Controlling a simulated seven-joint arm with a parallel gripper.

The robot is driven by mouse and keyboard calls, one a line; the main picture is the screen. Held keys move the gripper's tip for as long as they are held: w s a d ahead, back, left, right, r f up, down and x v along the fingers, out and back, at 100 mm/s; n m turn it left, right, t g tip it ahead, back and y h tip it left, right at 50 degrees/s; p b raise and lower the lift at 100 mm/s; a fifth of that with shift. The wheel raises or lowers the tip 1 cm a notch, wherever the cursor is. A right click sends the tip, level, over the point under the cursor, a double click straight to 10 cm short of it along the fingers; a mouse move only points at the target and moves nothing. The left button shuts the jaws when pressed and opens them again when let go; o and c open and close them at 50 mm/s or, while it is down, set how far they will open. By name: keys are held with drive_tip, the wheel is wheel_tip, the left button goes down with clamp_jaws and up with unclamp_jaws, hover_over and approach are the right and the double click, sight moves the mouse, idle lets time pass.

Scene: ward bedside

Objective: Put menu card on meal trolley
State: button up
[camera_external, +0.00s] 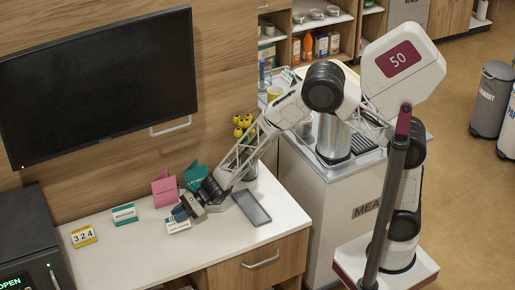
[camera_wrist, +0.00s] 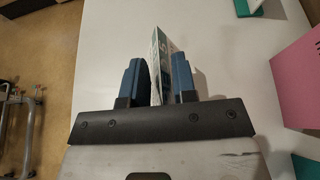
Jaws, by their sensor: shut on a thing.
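My gripper (camera_external: 187,213) is low over the bedside counter, its blue fingers closed on a small white card with teal print, which looks like the menu card (camera_external: 178,227). In the wrist view the card (camera_wrist: 158,62) stands on edge between the two fingers (camera_wrist: 160,82). I cannot tell whether its lower edge touches the counter. The meal trolley (camera_external: 318,200) is a white cart right of the counter, with lettering partly hidden by my arm. My arm reaches across above its top.
On the counter (camera_external: 150,262) stand a pink folded card (camera_external: 164,190), a teal folded card (camera_external: 196,175), a teal-and-white sign (camera_external: 124,215) and a yellow 324 sign (camera_external: 83,236). A grey tray (camera_external: 251,207) lies right of my gripper. Yellow flowers (camera_external: 243,123) stand behind my forearm.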

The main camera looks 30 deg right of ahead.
drive_tip(key=shift+w+a, duration=0.25)
drive_tip(key=shift+a, duration=0.15)
drive_tip(key=shift+f, duration=0.1)
drive_tip(key=shift+f, duration=1.7)
drive_tip(key=shift+f, duration=0.1)
drive_tip(key=o, duration=0.9)
drive_tip(key=shift+v, duration=6.05)
drive_tip(key=shift+o, duration=0.6)
